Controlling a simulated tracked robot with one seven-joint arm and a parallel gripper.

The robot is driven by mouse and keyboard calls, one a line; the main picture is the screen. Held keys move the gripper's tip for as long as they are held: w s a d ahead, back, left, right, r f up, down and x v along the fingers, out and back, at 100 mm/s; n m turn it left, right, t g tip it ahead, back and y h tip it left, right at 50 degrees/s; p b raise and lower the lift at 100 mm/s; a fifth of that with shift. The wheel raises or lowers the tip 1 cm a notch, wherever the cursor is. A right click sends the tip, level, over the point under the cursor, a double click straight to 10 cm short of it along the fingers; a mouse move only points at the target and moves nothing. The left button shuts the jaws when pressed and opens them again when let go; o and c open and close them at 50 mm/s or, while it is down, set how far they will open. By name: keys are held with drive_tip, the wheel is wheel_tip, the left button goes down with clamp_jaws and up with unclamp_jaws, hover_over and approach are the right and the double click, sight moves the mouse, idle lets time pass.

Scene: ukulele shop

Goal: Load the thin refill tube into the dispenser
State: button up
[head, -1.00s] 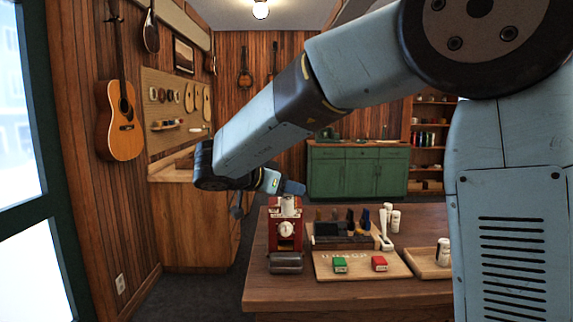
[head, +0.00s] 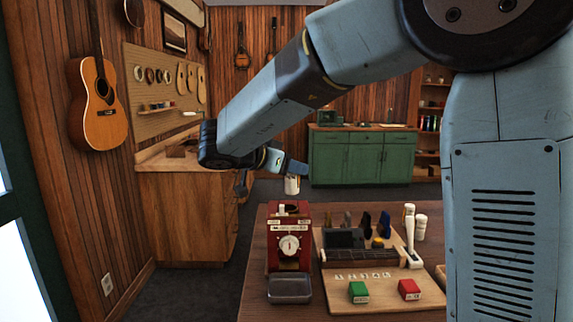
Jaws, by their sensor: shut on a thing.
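The red dispenser (head: 289,256) stands upright at the left of the table, with a white dial on its front and an opening at its top. A grey metal tray (head: 289,290) sits at its foot. My gripper (head: 291,170) is shut on a white refill tube (head: 292,185) and holds it upright above the dispenser's top. A small gap shows between tube and dispenser. The fingertips are small and partly hidden by the tube and wrist. Two other white tubes (head: 420,227) stand at the back right of the table.
A wooden board (head: 385,299) right of the dispenser bears a green box (head: 359,292) and a red box (head: 409,289). Guitars hang on the left wall.

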sight(286, 187)
drive_tip(key=shift+s+a+f, duration=0.1)
drive_tip(key=shift+a+f, duration=0.05)
drive_tip(key=shift+f, duration=0.9)
drive_tip(key=shift+s+a+f, duration=0.1)
drive_tip(key=shift+a+f, duration=0.05)
drive_tip(key=shift+f, duration=1.35)
clamp_jaws()
drive_tip(key=shift+s+f, duration=0.1)
drive_tip(key=shift+f, duration=0.4)
drive_tip(key=shift+d, duration=0.1)
drive_tip(key=shift+s, duration=0.1)
drive_tip(key=shift+a+r, duration=0.2)
drive_tip(key=shift+a, duration=0.15)
drive_tip(key=shift+f, duration=0.8)
drive_tip(key=shift+r, duration=1.05)
idle(2.1)
